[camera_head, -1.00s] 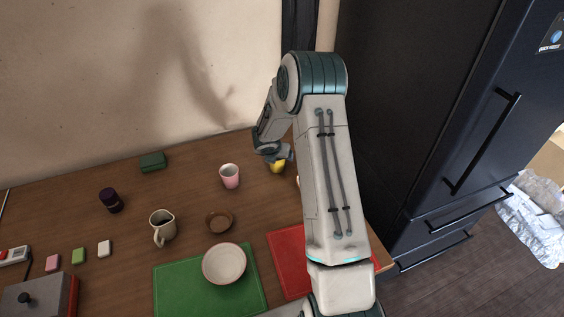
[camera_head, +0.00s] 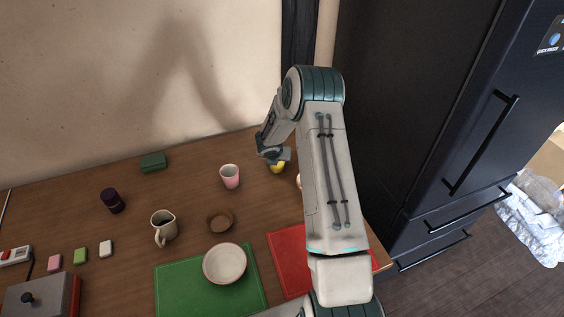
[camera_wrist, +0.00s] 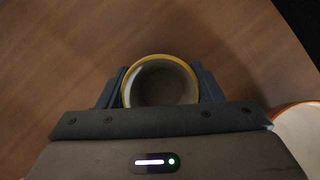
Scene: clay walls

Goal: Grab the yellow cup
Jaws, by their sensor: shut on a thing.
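The yellow cup (camera_head: 278,168) stands on the wooden table near its back right, partly hidden by my gripper (camera_head: 274,160) in the head view. In the wrist view the cup (camera_wrist: 160,58) shows from above, with a round yellow rim and a pale inside. My gripper (camera_wrist: 160,88) has one finger on each side of the cup and is shut on it. The cup looks upright. Whether it touches the table is hard to tell.
A pink cup (camera_head: 230,176) stands to the left. A white bowl (camera_head: 225,263) is on a green mat (camera_head: 180,290). A red mat (camera_head: 288,262) lies at the right. A white round thing with an orange rim (camera_wrist: 300,128) is close right of my gripper. A dark fridge (camera_head: 420,110) stands right.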

